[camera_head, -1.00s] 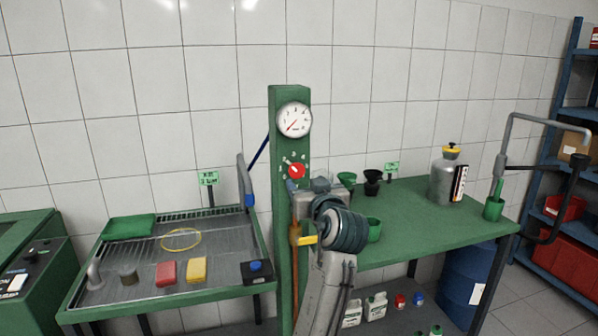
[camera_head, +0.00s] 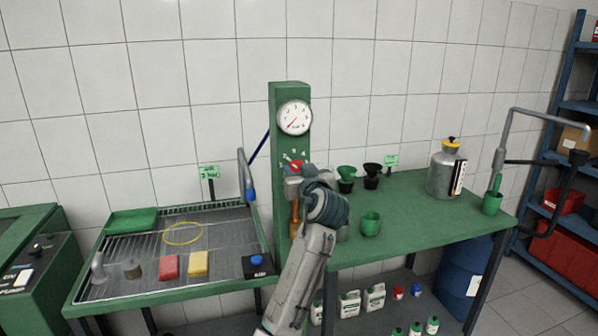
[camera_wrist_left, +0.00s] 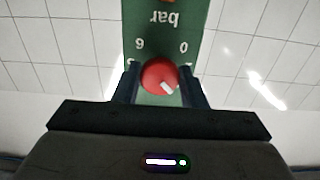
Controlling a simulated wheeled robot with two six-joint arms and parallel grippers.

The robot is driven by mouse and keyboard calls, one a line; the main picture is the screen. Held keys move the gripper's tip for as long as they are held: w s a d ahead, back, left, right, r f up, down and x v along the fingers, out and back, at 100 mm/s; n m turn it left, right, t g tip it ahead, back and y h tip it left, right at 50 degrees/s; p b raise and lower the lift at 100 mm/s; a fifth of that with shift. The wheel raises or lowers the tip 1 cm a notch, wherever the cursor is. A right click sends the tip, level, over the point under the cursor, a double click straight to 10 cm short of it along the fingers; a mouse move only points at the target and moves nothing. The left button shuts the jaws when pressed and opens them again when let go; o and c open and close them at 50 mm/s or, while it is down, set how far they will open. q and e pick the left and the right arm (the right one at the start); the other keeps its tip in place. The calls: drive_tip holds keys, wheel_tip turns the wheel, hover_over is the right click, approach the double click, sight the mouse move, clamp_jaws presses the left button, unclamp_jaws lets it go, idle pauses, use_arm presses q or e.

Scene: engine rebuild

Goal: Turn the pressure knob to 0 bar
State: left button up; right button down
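The red pressure knob (camera_head: 296,166) sits on the green post (camera_head: 276,215), below a round white gauge (camera_head: 294,118). In the left wrist view the knob (camera_wrist_left: 158,75) is seen upside down between the two dark fingers of my left gripper (camera_wrist_left: 160,82). The fingers stand apart, one on each side, with what looks like a narrow gap. The knob's white mark points to the lower right in that view, away from the "0" at upper right. The "6" is at upper left; other numbers are partly hidden. In the head view my left gripper (camera_head: 293,180) covers the knob's lower part.
A green-framed wash tray (camera_head: 112,296) with a red and a yellow block stands left of the post. A green bench (camera_head: 420,215) with funnels, a green cup (camera_head: 370,223) and a grey canister (camera_head: 443,172) stands to the right.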

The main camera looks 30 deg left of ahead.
use_arm(q)
drive_tip(key=shift+c, duration=0.5)
use_arm(e)
wheel_tip(320, 180, down, 4)
drive_tip(key=w+f+b, duration=0.1)
drive_tip(key=w+b, duration=0.1)
drive_tip(key=b, duration=0.4)
drive_tip(key=w+a+r+b, duration=0.2)
drive_tip(key=w+r+b, duration=0.4)
drive_tip(key=w+r, duration=0.7)
drive_tip(key=w+a+r+t+b, duration=0.15)
drive_tip(key=r+b, duration=0.25)
drive_tip(key=r, duration=0.7)
drive_tip(key=w+a+r+t+b, duration=0.1)
drive_tip(key=w+r+b, duration=0.15)
drive_tip(key=r, duration=0.85)
use_arm(q)
drive_tip(key=shift+w+d+n+b, duration=0.1)
drive_tip(key=shift+n+b, duration=1.7)
drive_tip(key=shift+n, duration=7.2)
use_arm(e)
drive_tip(key=shift+w+a+f+t+y, duration=0.4)
drive_tip(key=shift+w+a+f+t, duration=0.15)
drive_tip(key=shift+f+t, duration=0.2)
drive_tip(key=shift+w+a+f+t+y, duration=0.4)
drive_tip(key=shift+a+f+t, duration=0.25)
drive_tip(key=shift+t, duration=0.15)
